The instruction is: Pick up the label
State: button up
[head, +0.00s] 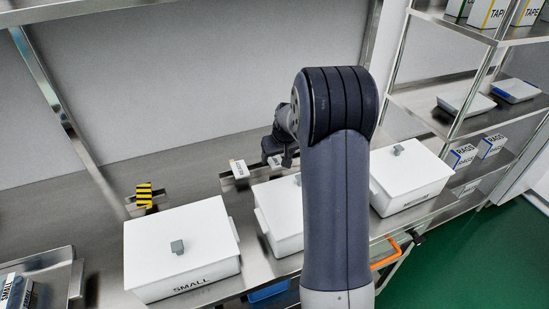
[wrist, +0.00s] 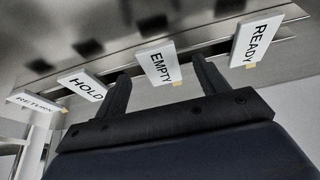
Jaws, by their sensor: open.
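Several white labels with black text stand in a row in the wrist view: RETURN (wrist: 36,102), HOLD (wrist: 85,86), EMPTY (wrist: 156,62) and READY (wrist: 257,40). Each has a small tan tab at one corner. My gripper (wrist: 161,72) is open, one finger on each side of the EMPTY label in the picture. No finger visibly touches it, and I cannot tell the depth between them. In the head view my gripper (head: 283,156) is partly hidden by my arm. A small white label (head: 239,169) shows just left of it, its text too small to read.
White lidded boxes stand on the steel bench: one marked SMALL (head: 181,249), a middle box (head: 276,214) partly behind my arm, and a right box (head: 410,176). A yellow-black striped block (head: 144,195) sits at left. Shelves (head: 470,125) stand at right.

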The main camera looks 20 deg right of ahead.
jog(key=shift+x, duration=0.9)
jog(key=shift+c, duration=0.6)
jog(key=c, duration=0.9)
jog(key=shift+c, duration=0.2)
